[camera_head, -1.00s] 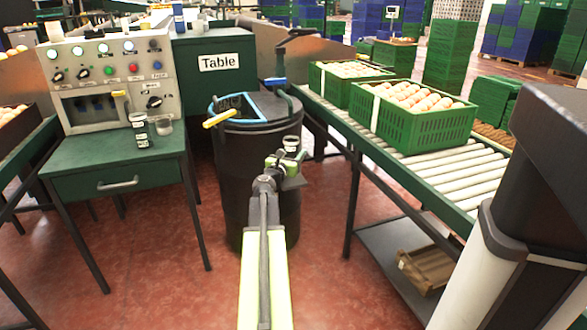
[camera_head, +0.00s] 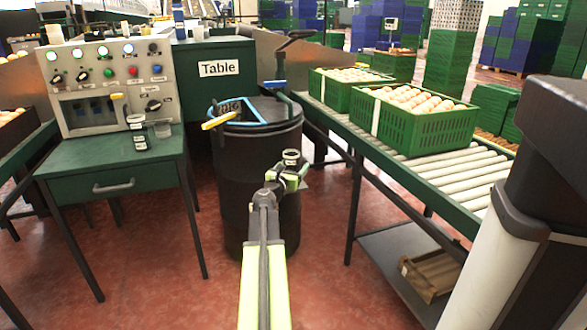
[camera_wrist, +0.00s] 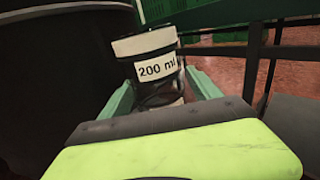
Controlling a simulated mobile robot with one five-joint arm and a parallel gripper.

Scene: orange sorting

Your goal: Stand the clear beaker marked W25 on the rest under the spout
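My gripper (camera_head: 291,172) is in front of the black barrel in the head view. In the wrist view its green fingers (camera_wrist: 160,98) stand on both sides of a vessel marked 200 ml (camera_wrist: 148,48), shut on it. The vessel has a pale rim band and looks dark below. It also shows small in the head view (camera_head: 291,156), about upright. A W25 mark cannot be read on it. A labelled vessel (camera_head: 138,132) and a clear beaker (camera_head: 162,129) stand on the green table at left; their marks are too small to read. I cannot make out the spout or rest for certain.
The grey control panel (camera_head: 110,75) stands at the back of the small green table (camera_head: 75,160). A wooden crate (camera_head: 432,272) lies beneath.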

